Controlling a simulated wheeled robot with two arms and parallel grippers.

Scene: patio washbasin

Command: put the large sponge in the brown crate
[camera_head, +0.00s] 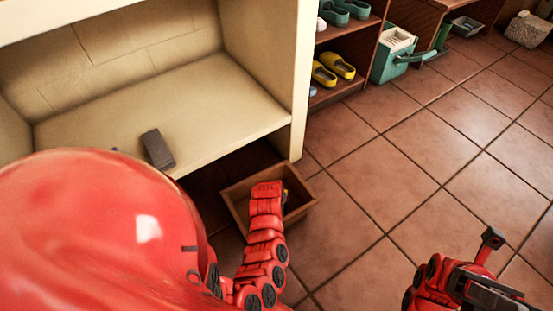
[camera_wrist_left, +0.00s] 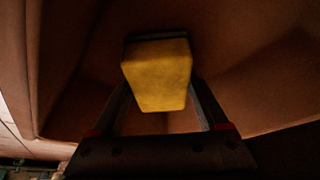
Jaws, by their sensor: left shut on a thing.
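The brown crate (camera_head: 303,209) stands on the floor, partly under the basin unit's lower shelf. My left arm reaches down over it and hides much of its inside. In the left wrist view a yellow sponge block (camera_wrist_left: 157,72) with a dark layer at its far edge sits between the fingers of my left gripper (camera_wrist_left: 160,92), which is shut on it. Brown crate walls (camera_wrist_left: 60,65) surround it there. Whether the sponge touches the crate bottom I cannot tell. My right gripper (camera_head: 488,282) is at the lower right, away from the crate; its fingers are not clear.
A dark grey block (camera_head: 157,149) lies on the cream shelf (camera_head: 190,105) above the crate. A shoe rack (camera_head: 335,93) with yellow and green clogs stands behind, beside a teal box (camera_head: 392,62). The tiled floor (camera_head: 390,165) to the right is clear.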

